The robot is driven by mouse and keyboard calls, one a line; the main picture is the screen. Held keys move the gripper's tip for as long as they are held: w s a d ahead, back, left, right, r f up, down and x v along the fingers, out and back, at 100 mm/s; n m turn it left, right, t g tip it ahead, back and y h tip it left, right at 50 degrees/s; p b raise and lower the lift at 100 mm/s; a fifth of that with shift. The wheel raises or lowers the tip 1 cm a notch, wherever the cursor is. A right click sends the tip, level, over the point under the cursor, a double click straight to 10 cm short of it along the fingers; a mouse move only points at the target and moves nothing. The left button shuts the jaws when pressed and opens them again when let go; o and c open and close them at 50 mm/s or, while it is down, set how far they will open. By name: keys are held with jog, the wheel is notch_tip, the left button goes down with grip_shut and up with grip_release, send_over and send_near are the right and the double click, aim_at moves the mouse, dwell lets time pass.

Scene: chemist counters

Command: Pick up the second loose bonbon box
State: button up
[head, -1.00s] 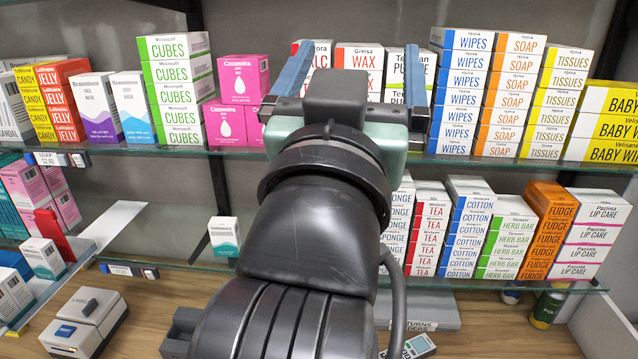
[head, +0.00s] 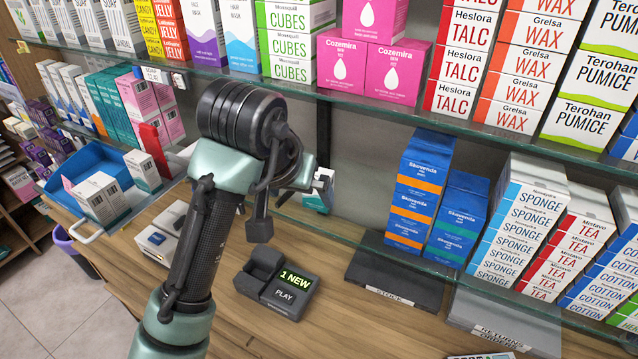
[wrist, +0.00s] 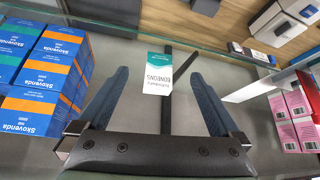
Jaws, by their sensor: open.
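A white and teal bonbon box (wrist: 157,80) stands alone on the lower glass shelf, its lettered top showing in the wrist view. My gripper (wrist: 155,71) is open, with one blue finger on each side of the box's line; nothing is held. Whether the fingertips are level with the box is hard to tell. In the head view the gripper end (head: 318,178) reaches to the lower shelf and partly hides the box (head: 319,200).
Blue Skovenda stacks (head: 415,190) stand right of the box on the same shelf. The upper glass shelf (head: 480,130) runs above. A dark device (head: 285,292) is on the counter.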

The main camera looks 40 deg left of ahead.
jog(key=w+a+f+p, duration=0.1)
jog(key=w, duration=0.2)
jog(key=w+a+f+p, duration=0.1)
jog(key=w+a, duration=0.1)
jog(key=w, duration=0.1)
jog(key=w+a+f+p, duration=0.1)
jog(key=w+f+p, duration=0.1)
jog(key=w, duration=0.1)
jog(key=shift+w+a+f, duration=0.1)
jog(key=shift+w+a, duration=0.1)
jog(key=shift+w, duration=0.05)
jog(key=c, duration=1.4)
